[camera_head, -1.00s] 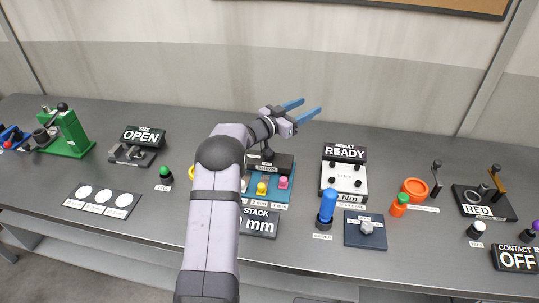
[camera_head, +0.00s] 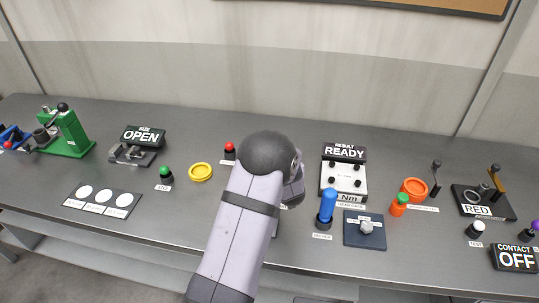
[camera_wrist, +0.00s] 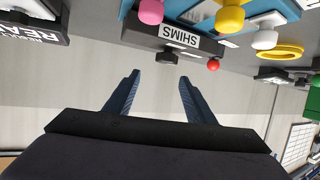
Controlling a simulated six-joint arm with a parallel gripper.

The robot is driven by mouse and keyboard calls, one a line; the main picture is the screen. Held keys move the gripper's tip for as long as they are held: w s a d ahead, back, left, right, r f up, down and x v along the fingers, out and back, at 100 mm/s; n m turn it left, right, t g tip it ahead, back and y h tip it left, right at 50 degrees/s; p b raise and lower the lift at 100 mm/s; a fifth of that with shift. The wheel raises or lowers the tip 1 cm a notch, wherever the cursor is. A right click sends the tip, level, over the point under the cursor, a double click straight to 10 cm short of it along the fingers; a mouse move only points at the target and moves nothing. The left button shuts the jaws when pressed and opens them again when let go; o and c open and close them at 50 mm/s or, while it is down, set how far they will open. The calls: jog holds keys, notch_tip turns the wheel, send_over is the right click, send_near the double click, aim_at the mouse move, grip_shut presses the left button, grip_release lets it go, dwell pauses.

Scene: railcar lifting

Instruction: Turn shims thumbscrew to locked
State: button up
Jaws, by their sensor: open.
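The shims station (camera_wrist: 205,40) shows upside down at the top of the wrist view, with a black block labelled SHIMS and a blue base. A small dark knob (camera_wrist: 167,57), which looks like the thumbscrew, sticks out at the block's edge. Its locked or unlocked marking cannot be read. My gripper (camera_wrist: 159,77) is open and empty, its two blue fingers pointing toward the block, with the knob between and just beyond the fingertips in the picture. I cannot tell whether they touch. In the head view my arm hides the gripper and most of the station.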

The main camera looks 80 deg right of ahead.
jog(key=shift+y, duration=0.3)
jog(key=shift+w+a+f+p+x, duration=0.15)
jog(key=shift+p+x, duration=0.3)
jog(key=shift+x, duration=0.7)
jog(key=shift+w+a+f+p+x, duration=0.15)
jog(key=shift+p+x, duration=0.3)
jog(key=shift+x, duration=0.7)
jog(key=shift+a+f+p+x, duration=0.15)
jog(key=shift+p+x, duration=0.3)
jog(key=shift+x, duration=0.7)
jog(key=shift+d, duration=0.1)
jog(key=c, duration=1)
